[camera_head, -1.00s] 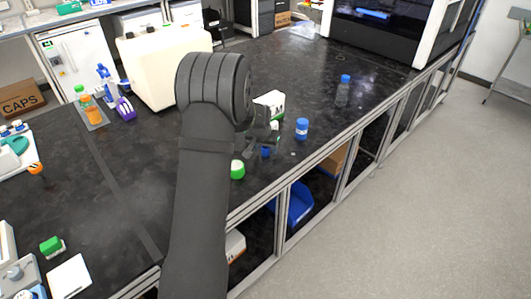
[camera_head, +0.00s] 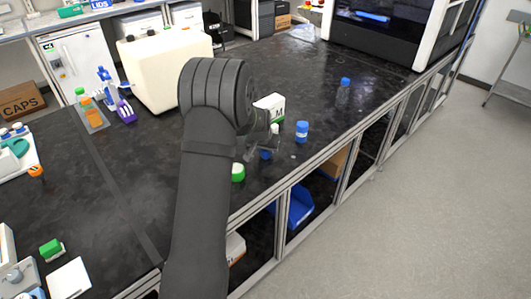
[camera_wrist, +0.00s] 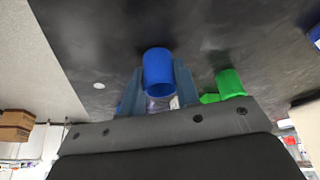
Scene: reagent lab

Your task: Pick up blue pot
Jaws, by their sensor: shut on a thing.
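A small blue pot (camera_wrist: 158,68) is between the two fingers of my gripper (camera_wrist: 158,80) in the wrist view. The gripper is shut on it, one finger at each side. In the head view my gripper (camera_head: 263,146) is over the front part of the dark bench, partly hidden by my arm. The blue pot (camera_head: 265,155) shows there only as a small blue patch under the fingers. I cannot tell whether it touches the bench. A blue bottle with a pale label (camera_head: 302,130) stands apart to the right.
A green-topped pot (camera_head: 238,171) is close to the left of my gripper; green things also show in the wrist view (camera_wrist: 230,83). A white box (camera_head: 269,108) stands behind. A clear blue-capped bottle (camera_head: 343,90) is farther right. The bench edge runs along the front.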

